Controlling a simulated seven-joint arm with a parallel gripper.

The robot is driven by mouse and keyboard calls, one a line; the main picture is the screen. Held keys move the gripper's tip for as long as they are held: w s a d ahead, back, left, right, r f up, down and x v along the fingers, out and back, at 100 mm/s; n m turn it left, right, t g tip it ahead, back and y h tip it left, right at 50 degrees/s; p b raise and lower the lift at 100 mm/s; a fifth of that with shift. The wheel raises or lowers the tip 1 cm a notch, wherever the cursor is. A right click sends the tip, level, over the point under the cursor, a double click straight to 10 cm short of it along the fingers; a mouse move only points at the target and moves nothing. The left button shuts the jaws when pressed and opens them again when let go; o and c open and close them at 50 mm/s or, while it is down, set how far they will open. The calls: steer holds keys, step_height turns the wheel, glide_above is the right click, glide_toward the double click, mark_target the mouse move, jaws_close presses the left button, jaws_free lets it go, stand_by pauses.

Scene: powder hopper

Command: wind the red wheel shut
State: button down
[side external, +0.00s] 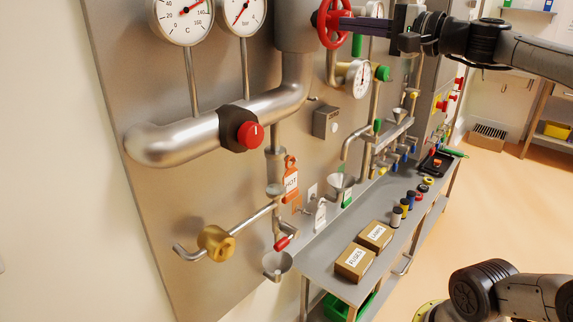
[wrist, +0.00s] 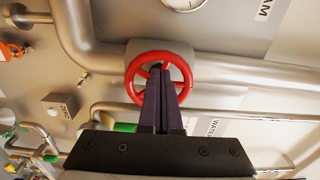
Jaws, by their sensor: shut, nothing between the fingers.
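The red wheel (side external: 322,31) is a spoked handwheel on the pipework at the top of the side view. It also shows in the middle of the wrist view (wrist: 132,82). My gripper (side external: 345,22) reaches it from the right, its two dark fingers close together with nothing between them. In the wrist view the fingertips (wrist: 160,72) overlap the wheel's hub and lower opening. They hide part of the spokes and lower rim. I cannot tell whether the tips touch a spoke or pass between spokes.
A gauge (side external: 360,79) and a green handle (side external: 382,73) sit just below the wheel. A thick pipe with a red knob (side external: 250,134) runs to the left. A bench (side external: 338,238) below carries small boxes and bottles. The floor at right is mostly open.

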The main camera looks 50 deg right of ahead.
steer(key=shift+w, duration=0.4)
steer(key=shift+d, duration=0.75)
stand_by(1.1)
steer(key=shift+a, duration=0.1)
steer(key=s, duration=0.6)
steer(key=shift+a+r, duration=0.15)
steer(key=shift+a, duration=0.3)
steer(key=shift+a, duration=0.1)
